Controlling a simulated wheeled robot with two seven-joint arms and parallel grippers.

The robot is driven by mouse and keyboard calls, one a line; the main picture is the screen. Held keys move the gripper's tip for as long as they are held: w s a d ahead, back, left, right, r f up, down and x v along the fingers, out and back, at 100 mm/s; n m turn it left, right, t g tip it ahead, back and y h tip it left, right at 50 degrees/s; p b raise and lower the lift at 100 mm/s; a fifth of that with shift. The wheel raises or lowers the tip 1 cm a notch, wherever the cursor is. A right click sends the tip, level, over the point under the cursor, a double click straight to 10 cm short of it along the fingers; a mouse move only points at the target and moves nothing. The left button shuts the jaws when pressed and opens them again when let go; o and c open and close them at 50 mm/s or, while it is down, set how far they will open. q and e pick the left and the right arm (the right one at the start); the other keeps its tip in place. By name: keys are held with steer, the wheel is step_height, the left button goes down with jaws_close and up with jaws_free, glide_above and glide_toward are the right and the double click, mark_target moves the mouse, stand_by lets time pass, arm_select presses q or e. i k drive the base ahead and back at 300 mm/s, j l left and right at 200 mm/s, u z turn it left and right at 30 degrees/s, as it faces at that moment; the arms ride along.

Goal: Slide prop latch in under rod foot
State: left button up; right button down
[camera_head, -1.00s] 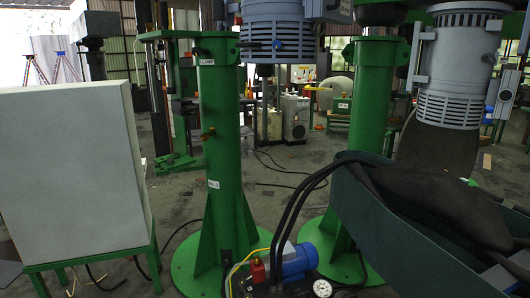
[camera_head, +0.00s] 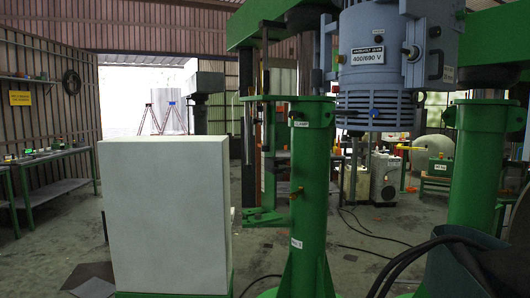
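Neither of my grippers is in the head view. A green column (camera_head: 310,200) with a collar at its top stands right of the middle. A thin upright rod (camera_head: 257,75) shows just left of the column's top, below a green overhead arm (camera_head: 265,22). A grey-blue motor (camera_head: 376,70) marked 400/690 V hangs to the right of the column. I cannot make out a prop latch or a rod foot for certain at this distance.
A large pale cabinet (camera_head: 168,215) on a green stand fills the left foreground. A second green column (camera_head: 477,165) stands at the right. Benches (camera_head: 45,155) line the left wall. Dark hoses (camera_head: 425,248) cross the lower right. Open floor (camera_head: 60,240) lies left of the cabinet.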

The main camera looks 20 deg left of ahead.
mark_target(280, 167)
steer(key=k+j+z, duration=0.2)
steer(key=j, duration=0.2)
steer(key=j+z, duration=0.15)
steer(key=j, duration=0.3)
steer(key=k+j+z, duration=0.2)
steer(key=j, duration=0.15)
steer(key=i+j+z, duration=0.25)
steer(key=j, duration=0.15)
steer(key=j+z, duration=0.25)
steer(key=j, duration=0.2)
steer(key=i+j+z, duration=0.2)
steer(key=j, duration=0.25)
steer(key=j+z, duration=0.25)
steer(key=j, duration=0.2)
steer(key=i+j+z, duration=0.1)
steer(key=j, duration=0.25)
steer(key=i+j+z, duration=0.1)
steer(key=j, duration=0.25)
steer(key=i+j+z, duration=0.1)
steer(key=j, duration=0.25)
steer(key=i, duration=0.05)
